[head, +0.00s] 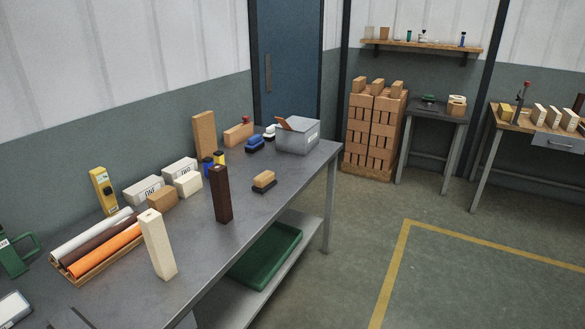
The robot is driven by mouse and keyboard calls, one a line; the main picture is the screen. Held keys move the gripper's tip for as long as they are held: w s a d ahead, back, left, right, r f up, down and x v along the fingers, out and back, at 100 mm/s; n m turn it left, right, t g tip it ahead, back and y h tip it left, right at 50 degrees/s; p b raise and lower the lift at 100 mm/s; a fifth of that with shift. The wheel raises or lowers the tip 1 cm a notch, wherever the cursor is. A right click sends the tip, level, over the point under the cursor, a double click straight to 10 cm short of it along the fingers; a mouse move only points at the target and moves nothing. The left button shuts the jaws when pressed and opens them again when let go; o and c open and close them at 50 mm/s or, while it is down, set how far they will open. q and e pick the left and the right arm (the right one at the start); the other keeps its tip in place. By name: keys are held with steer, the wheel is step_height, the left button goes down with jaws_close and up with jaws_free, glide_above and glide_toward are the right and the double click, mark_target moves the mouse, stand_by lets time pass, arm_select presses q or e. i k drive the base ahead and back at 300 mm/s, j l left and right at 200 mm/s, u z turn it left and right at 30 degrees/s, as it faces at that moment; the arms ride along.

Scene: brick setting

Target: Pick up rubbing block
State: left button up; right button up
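A small block with a tan top and a dark base (264,180) lies on the grey metal workbench (235,235), near its front edge and right of a tall dark brown block (221,195). It looks like the rubbing block, but I see no label on it. A similar shape with a blue top and dark base (254,145) lies farther back, beside a grey metal bin (298,137). Neither of my grippers shows in the head view, and nothing is touching the tan-topped block.
A tall cream block (158,245) stands at the bench front, beside a tray of rolls (102,262). White boxes (180,169) and a tan upright brick (204,135) stand behind. A green tray (266,254) sits on the lower shelf. Open floor (480,275) lies right.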

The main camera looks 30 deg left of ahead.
mark_target(265, 181)
steer(key=i+u, duration=0.15)
steer(key=i, duration=0.5)
steer(key=i+l+u, duration=0.15)
steer(key=i, duration=0.55)
